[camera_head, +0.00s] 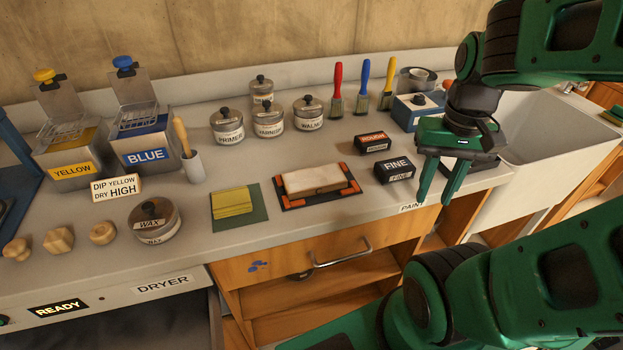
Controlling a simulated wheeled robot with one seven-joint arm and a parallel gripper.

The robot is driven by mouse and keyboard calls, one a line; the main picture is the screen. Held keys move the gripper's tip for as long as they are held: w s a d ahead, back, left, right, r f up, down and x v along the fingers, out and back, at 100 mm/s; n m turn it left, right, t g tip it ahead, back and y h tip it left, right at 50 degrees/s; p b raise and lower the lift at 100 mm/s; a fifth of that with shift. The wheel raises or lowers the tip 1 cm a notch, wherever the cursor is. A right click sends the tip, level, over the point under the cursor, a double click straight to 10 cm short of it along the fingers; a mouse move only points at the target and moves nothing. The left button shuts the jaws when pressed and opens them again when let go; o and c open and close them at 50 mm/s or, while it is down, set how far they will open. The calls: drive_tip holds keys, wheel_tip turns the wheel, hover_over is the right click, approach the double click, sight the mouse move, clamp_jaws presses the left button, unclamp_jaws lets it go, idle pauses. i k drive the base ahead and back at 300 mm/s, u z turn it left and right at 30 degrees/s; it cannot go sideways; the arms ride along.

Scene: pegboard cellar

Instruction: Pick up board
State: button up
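A pale wooden board (315,179) lies flat on a dark mat with orange corner pieces (290,202), near the front edge of the grey counter. My gripper (435,198) is to the right of the board, over the counter's front edge beside the block marked FINE. Its two green fingers point down with a gap between them, and nothing shows in the gap. The gripper is apart from the board.
Blocks marked ROUGH (372,143) and FINE (394,170) stand between board and gripper. A yellow pad (232,202) on a green sheet lies left of the board. Tins (227,125) and upright brushes (362,90) stand behind. A white sink (560,140) is at right.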

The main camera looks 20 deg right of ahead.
sight(301, 183)
drive_tip(key=u, duration=0.5)
drive_tip(key=k, duration=1.2)
drive_tip(key=u, duration=0.55)
drive_tip(key=i, duration=1.1)
drive_tip(key=u, duration=0.05)
